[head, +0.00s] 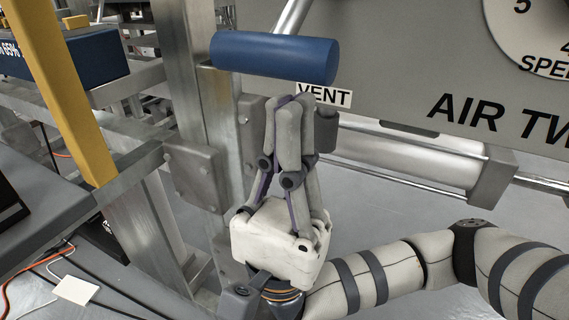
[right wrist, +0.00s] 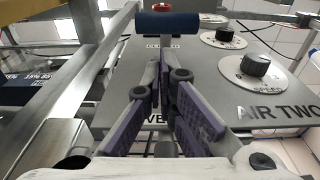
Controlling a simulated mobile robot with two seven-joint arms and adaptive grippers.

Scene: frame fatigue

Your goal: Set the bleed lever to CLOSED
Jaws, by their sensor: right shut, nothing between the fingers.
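The bleed lever's blue cylindrical handle (head: 273,57) is at the upper middle of the head view, on a metal rod (head: 291,16) that runs up out of frame. A VENT label (head: 323,96) is just below its right end. In the right wrist view the handle (right wrist: 166,25) is at the top, above a partly covered CLOSED label (right wrist: 162,43). My right gripper (head: 290,103) points up just below the handle, fingers shut and empty. I cannot tell whether the fingertips touch the handle. In the right wrist view the fingers (right wrist: 164,72) partly hide the VENT label. My left gripper is not in view.
The grey AIR TWO panel (head: 410,75) carries a speed dial (head: 535,28) at upper right. Black knobs (right wrist: 257,65) show in the right wrist view. A metal post (head: 185,80) and yellow bar (head: 62,90) stand at left. A cylinder (head: 410,160) runs below the panel.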

